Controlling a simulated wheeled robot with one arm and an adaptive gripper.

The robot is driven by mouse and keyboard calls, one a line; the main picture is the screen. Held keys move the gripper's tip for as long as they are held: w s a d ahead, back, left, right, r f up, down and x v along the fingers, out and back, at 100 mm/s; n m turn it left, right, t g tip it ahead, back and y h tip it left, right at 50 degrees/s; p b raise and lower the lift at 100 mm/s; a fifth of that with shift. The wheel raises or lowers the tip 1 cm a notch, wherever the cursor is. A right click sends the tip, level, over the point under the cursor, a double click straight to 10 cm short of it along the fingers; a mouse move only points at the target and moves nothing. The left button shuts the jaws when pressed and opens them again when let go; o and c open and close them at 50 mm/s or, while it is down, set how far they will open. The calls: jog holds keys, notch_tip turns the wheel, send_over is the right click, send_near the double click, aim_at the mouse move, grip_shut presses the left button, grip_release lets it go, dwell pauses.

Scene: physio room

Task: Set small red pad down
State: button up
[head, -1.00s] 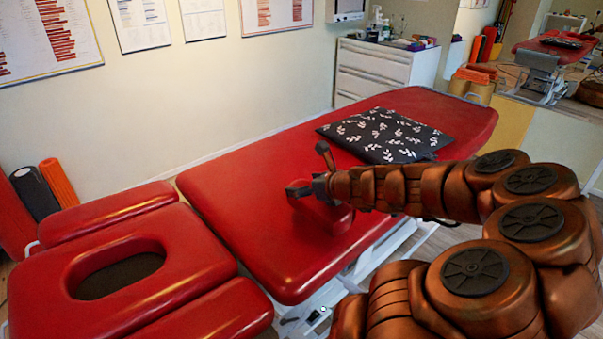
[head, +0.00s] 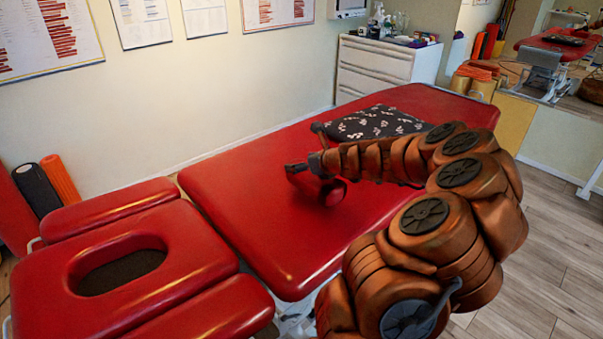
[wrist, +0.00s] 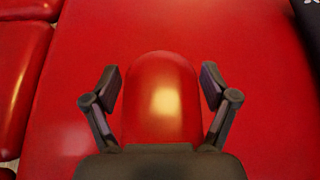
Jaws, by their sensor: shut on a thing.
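The small red pad (head: 334,193) is rounded and glossy, the same red as the treatment table (head: 250,210). My gripper (head: 299,170) is shut on it over the middle of the table. In the wrist view the pad (wrist: 162,105) lies between the two dark fingers of my gripper (wrist: 162,80), its rounded end pointing away. My gripper and wrist hide part of the pad in the head view. I cannot tell whether its underside touches the tabletop.
A black patterned pillow (head: 372,124) lies on the table behind my arm. The table's face-hole headrest (head: 190,250) is at the left. The red surface left of my gripper is clear. A white drawer cabinet (head: 385,62) stands behind.

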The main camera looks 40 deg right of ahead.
aim_at(328, 182)
jog(key=shift+f+b, duration=0.3)
jog(key=shift+f, duration=1.4)
jog(key=o, duration=1.1)
jog(key=shift+f, duration=0.1)
jog(key=shift+s+r, duration=0.35)
jog(key=shift+s, duration=0.1)
jog(key=v, duration=0.9)
jog(key=shift+p, duration=0.4)
jog(key=shift+v, duration=1)
